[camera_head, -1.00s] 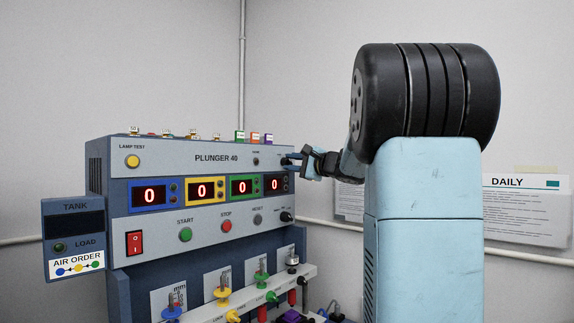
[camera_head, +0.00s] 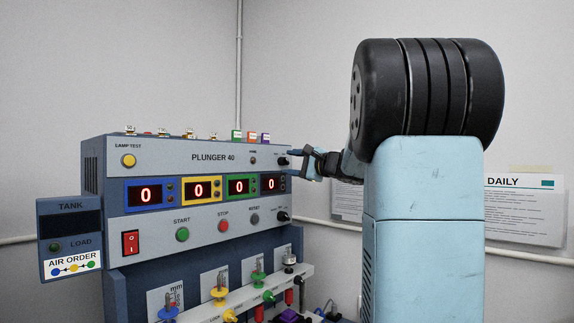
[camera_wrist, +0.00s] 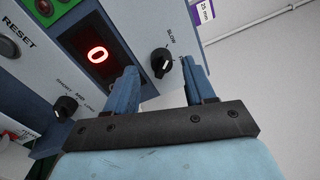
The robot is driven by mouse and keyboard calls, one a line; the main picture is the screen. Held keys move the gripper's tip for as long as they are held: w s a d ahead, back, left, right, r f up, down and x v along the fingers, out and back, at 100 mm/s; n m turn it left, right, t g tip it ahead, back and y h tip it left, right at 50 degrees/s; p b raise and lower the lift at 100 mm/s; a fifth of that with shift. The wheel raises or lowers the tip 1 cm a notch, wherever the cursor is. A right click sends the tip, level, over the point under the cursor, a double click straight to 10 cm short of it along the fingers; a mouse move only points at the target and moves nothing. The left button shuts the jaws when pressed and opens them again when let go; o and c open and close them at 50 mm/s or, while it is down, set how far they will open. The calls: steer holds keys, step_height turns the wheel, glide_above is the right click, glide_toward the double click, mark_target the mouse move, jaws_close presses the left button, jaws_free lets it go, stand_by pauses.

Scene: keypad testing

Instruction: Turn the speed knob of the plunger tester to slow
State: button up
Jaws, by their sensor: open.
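The plunger tester (camera_head: 140,222) is a blue-grey machine with a light front panel marked PLUNGER 40. A small black knob (camera_head: 282,161) sits at the panel's upper right. The wrist view shows this knob (camera_wrist: 162,62) with a white mark and a small label beside it that seems to read SLOW. Which setting the mark points at is unclear. My gripper (camera_head: 295,164) is just right of the knob. In the wrist view its open fingers (camera_wrist: 159,68) lie either side of the knob, with visible gaps; I see no contact.
A second black knob (camera_head: 283,215) is lower on the panel, with START (camera_head: 182,234), STOP (camera_head: 223,226) and RESET (camera_head: 255,219) buttons to its left. Lit displays (camera_head: 145,195) show 0. Coloured plungers (camera_head: 219,292) stand below.

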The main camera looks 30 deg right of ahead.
steer(key=v, duration=1.2)
steer(key=shift+s, duration=0.2)
steer(key=s+a+f+n+g, duration=0.45)
steer(key=a+f, duration=0.25)
steer(key=a, duration=0.3)
steer(key=s+a+f+n+g, duration=0.45)
steer(key=a+f, duration=0.25)
steer(key=a, duration=0.3)
steer(key=s+a+f+n+g+h, duration=0.2)
steer(key=s+f+n+h, duration=0.5)
steer(key=s+f, duration=0.4)
steer(key=s, duration=0.3)
steer(key=shift+a+f+n+g, duration=0.25)
steer(key=shift+a+n+g, duration=0.05)
steer(key=shift+a+n, duration=0.1)
